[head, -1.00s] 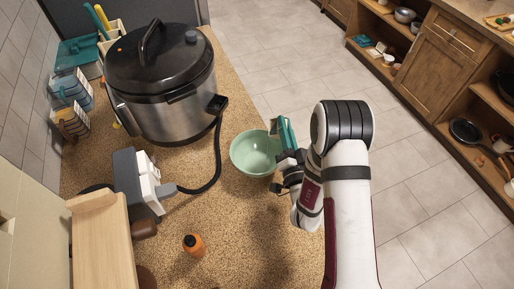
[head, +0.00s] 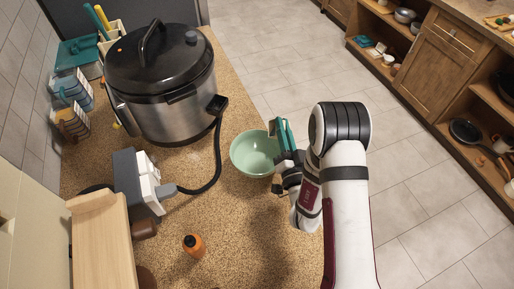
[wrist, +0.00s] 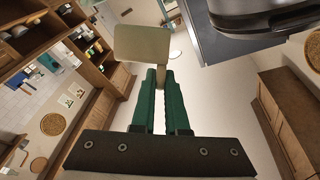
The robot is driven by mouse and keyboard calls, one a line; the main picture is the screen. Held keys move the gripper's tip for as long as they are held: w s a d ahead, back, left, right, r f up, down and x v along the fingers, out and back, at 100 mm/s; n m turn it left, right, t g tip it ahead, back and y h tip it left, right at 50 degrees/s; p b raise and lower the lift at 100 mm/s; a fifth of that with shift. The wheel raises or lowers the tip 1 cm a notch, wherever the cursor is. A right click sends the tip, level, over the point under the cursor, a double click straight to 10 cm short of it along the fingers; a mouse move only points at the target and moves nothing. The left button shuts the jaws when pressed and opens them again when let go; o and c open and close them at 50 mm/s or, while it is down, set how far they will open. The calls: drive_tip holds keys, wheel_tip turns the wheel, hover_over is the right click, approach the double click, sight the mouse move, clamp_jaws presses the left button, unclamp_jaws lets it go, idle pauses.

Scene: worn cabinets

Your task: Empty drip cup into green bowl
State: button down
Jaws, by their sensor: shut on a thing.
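The green bowl (head: 252,158) stands upright on the speckled counter in the head view, and its visible inside looks empty. My gripper (head: 281,130) is at the bowl's right rim, apparently raised above the counter. In the wrist view its green fingers (wrist: 161,76) are shut on a pale, beige piece, which I take to be the drip cup (wrist: 143,42). The cup shows as a flat, tilted face beyond the fingertips, so its opening and contents cannot be told. In the head view the cup is mostly hidden by the fingers.
A large steel cooker (head: 165,85) with a black lid stands behind and left of the bowl. Its dark cord (head: 212,170) runs to a grey-white appliance (head: 140,185). An orange bottle (head: 194,245) stands at the front. The counter's right edge is close to my arm.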

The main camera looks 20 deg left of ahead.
drive_tip(key=shift+s+a+r+n, duration=0.15)
drive_tip(key=shift+r+n, duration=0.05)
drive_tip(key=shift+n, duration=0.4)
drive_tip(key=shift+s+a+f+n+y, duration=0.2)
drive_tip(key=shift+f+n, duration=0.1)
drive_tip(key=shift+n, duration=0.25)
drive_tip(key=shift+s+a+f+n+y, duration=0.15)
drive_tip(key=shift+f+n, duration=0.15)
drive_tip(key=shift+n, duration=0.25)
idle(0.6)
drive_tip(key=shift+s+a+r+n+g+y+b, duration=0.1)
drive_tip(key=shift+s+a+n+g+y+b, duration=0.15)
drive_tip(key=shift+a+n, duration=0.25)
drive_tip(key=shift+s+a+r+n+g+b, duration=0.1)
drive_tip(key=shift+s+a+n+b, duration=0.05)
drive_tip(key=shift+s+a+n, duration=0.3)
idle(0.3)
drive_tip(key=shift+s+a+n+y+b, duration=0.15)
drive_tip(key=shift+a+n+b, duration=0.1)
drive_tip(key=shift+n, duration=0.45)
drive_tip(key=shift+s+a+n+y+b, duration=0.1)
drive_tip(key=shift+a+n+y+b, duration=0.1)
drive_tip(key=shift+n, duration=0.45)
idle(0.5)
